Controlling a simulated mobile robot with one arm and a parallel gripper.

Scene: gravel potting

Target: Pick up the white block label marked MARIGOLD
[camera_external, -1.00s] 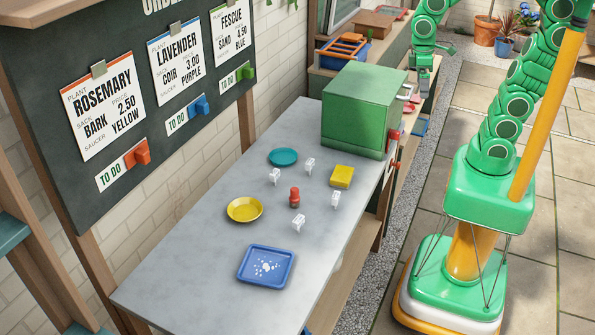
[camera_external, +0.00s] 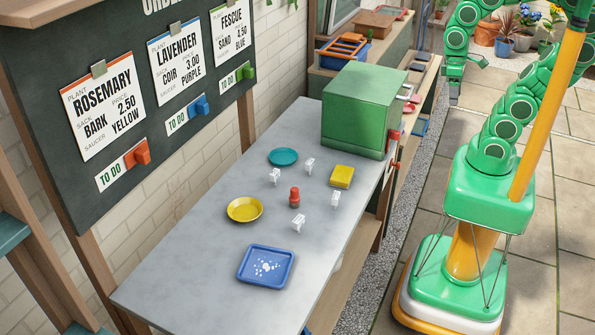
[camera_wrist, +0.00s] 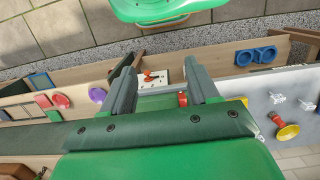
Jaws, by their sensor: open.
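Several small white block labels stand on the grey table: one at the back left (camera_external: 274,176), one at the back (camera_external: 310,165), one at the right (camera_external: 336,198) and one in front (camera_external: 299,222). Their lettering is too small to read, so I cannot tell which is MARIGOLD. My gripper (camera_external: 455,92) hangs beyond the table's right side, beside the green box and away from the labels. In the wrist view my gripper (camera_wrist: 161,80) is open, its two fingers apart with nothing held. Two white labels (camera_wrist: 277,97) show at that view's right.
Among the labels stands a red stamp-like piece (camera_external: 294,197). Around them are a yellow dish (camera_external: 244,209), teal dish (camera_external: 283,157), yellow block (camera_external: 341,176) and blue tray (camera_external: 265,283). A green box (camera_external: 362,110) blocks the table's far end. The near left tabletop is clear.

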